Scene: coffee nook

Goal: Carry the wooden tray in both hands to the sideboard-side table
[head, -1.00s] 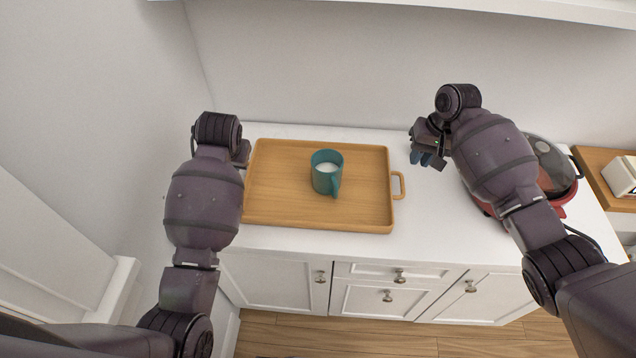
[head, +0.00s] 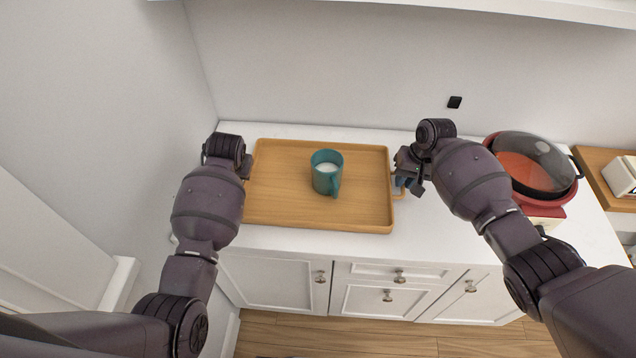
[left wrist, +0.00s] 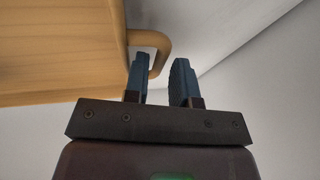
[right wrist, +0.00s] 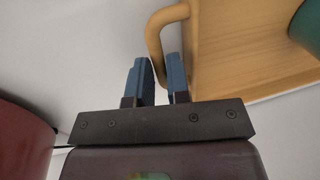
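The wooden tray (head: 270,208) lies flat on the white counter and carries a teal mug (head: 322,182) with white liquid in it. My right gripper (head: 406,183) is at the tray's right handle. In the right wrist view that gripper (right wrist: 158,60) is open, with the handle (right wrist: 154,36) running between its fingertips. My left gripper is at the tray's left end, mostly hidden by my wrist in the head view. In the left wrist view it (left wrist: 162,60) is open, with the left handle (left wrist: 158,42) reaching between its fingers.
A red pot with a glass lid (head: 535,165) stands on the counter (head: 440,225) to the right of my right gripper. A wooden board (head: 596,168) with a white object (head: 622,176) is farther right. A wall rises close on the left.

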